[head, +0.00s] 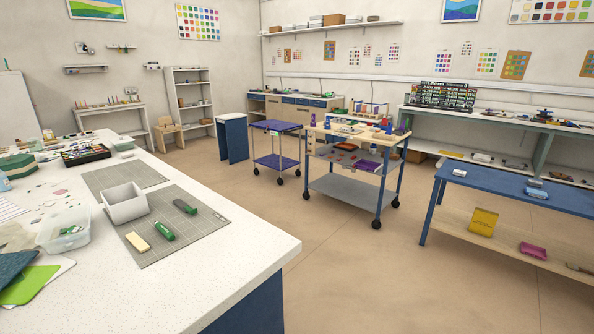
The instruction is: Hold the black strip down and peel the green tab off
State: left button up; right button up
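Neither of my grippers shows in the head view. I cannot make out a black strip with a green tab for certain. A small dark, narrow piece (185,207) lies on the grey mat (196,236) at the near end of the white worktop. A green piece (164,231) with a pale mark lies on the same mat, to its left and apart from it. A cream block (138,243) lies further left on the mat.
A white open bin (125,203) stands beside these pieces. A clear tub (63,236) and green sheets (28,285) are to the left on the worktop (232,229). A trolley (352,189) and a blue table (520,185) stand across open floor (330,265).

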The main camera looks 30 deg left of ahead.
aim_at(188, 209)
jog(key=i, duration=0.55)
jog(key=i+l+u, duration=0.1)
jog(key=i, duration=0.45)
jog(key=i+l+u, duration=0.1)
jog(key=i, duration=0.45)
jog(key=i+l, duration=0.15)
jog(key=i, duration=0.4)
jog(key=i+j+u, duration=0.15)
jog(key=i+u, duration=0.15)
jog(key=u, duration=0.15)
jog(key=i+u, duration=0.3)
jog(key=u, duration=0.15)
jog(key=i+u, duration=0.4)
jog(key=i+l+u, duration=0.15)
jog(key=u, duration=0.3)
jog(key=i+l+u, duration=0.3)
jog(key=u, duration=0.15)
